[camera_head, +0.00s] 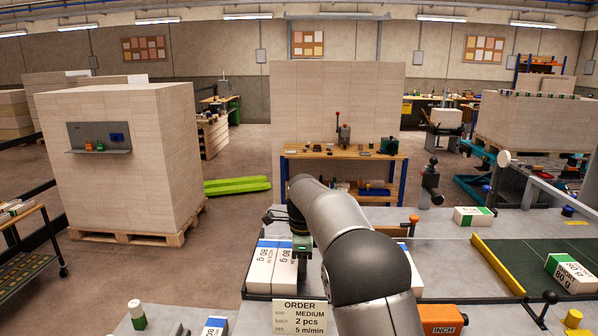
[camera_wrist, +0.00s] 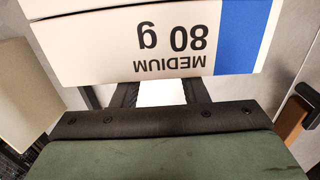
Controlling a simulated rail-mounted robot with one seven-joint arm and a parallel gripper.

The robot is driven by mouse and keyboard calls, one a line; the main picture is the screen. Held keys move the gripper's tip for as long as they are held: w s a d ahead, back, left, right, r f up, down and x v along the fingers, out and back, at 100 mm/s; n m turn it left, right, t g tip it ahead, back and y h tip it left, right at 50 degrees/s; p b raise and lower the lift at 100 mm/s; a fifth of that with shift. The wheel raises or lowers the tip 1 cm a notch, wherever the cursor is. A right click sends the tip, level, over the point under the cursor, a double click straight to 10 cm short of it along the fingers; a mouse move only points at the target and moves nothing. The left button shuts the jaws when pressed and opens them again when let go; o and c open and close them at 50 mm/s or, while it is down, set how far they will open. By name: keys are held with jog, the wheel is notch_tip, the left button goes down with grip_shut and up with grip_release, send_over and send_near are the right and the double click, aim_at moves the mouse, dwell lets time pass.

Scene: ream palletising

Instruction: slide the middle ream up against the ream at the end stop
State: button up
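Two white and blue reams marked MEDIUM 80 g stand side by side in the head view, a left one (camera_head: 261,268) and a right one (camera_head: 284,276). Part of another ream (camera_head: 403,248) shows just right of my arm. My gripper (camera_head: 301,245) is down at the right ream's right side; whether it touches is unclear. In the wrist view a ream (camera_wrist: 110,42) with a blue end crosses the top, its print upside down. The dark fingers of my gripper (camera_wrist: 160,92) run behind its edge, a white patch between them. Their tips are hidden.
An order card (camera_head: 299,317) stands in front of the reams. An orange block (camera_head: 441,319) sits at the front. A yellow rail (camera_head: 498,267) edges a green mat at right, with a green-ended ream (camera_head: 570,273) on it.

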jog(key=shift+d, duration=0.1)
dwell(0.7)
jog(key=shift+r, duration=0.1)
jog(key=shift+r+p, duration=1.45)
jog(key=shift+d+r, duration=0.35)
jog(key=shift+r, duration=0.3)
jog(key=shift+d+r, duration=0.3)
jog(key=shift+r, duration=0.35)
jog(key=shift+d+r, duration=0.35)
jog(key=shift+r, duration=0.3)
jog(key=s+d+n+b, duration=0.1)
jog(key=s+d+n, duration=0.3)
jog(key=s, duration=0.5)
jog(key=s+d+n+b, duration=0.2)
jog(key=s+d+n, duration=0.3)
jog(key=s, duration=0.3)
jog(key=s+d+f+n, duration=0.1)
jog(key=s+f+n, duration=0.2)
jog(key=s, duration=0.4)
jog(key=s+d+f+n+b, duration=0.1)
jog(key=s+f+n, duration=0.2)
jog(key=s, duration=0.4)
jog(key=s+f+n+t, duration=0.1)
jog(key=s+f+n, duration=0.2)
jog(key=s, duration=0.4)
jog(key=shift+s+d+f+n+b, duration=0.15)
jog(key=shift+d+f+n+b, duration=0.2)
jog(key=shift+f, duration=0.35)
